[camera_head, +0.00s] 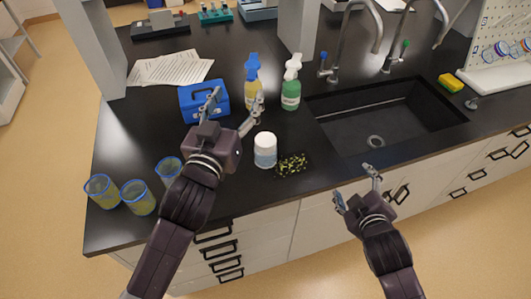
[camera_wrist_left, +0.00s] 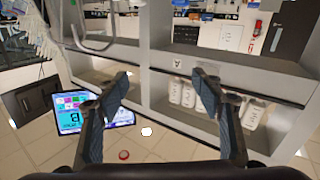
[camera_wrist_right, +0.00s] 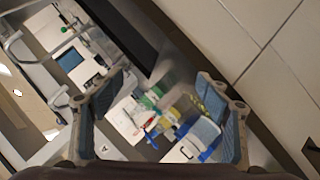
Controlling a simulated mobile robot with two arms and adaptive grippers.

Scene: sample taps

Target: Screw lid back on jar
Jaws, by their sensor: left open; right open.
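A small white jar (camera_head: 265,150) with a pale blue label stands upright on the black counter near its front edge. Its top looks white and rounded; I cannot tell from here whether the lid is seated on it, and I see no separate lid. My left gripper (camera_head: 236,108) is open and empty, above the counter to the upper left of the jar. Its fingers (camera_wrist_left: 162,80) also show apart in the left wrist view. My right gripper (camera_head: 355,183) is open and empty, in front of the counter edge, right of the jar. Its fingers (camera_wrist_right: 162,82) are spread in the right wrist view.
A dark patch with yellow-green bits (camera_head: 292,164) lies right of the jar. Behind stand a yellow bottle (camera_head: 254,92), a green bottle (camera_head: 291,90) and a blue box (camera_head: 200,98). Blue-rimmed beakers (camera_head: 137,198) stand front left. A sink (camera_head: 385,118) is at right.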

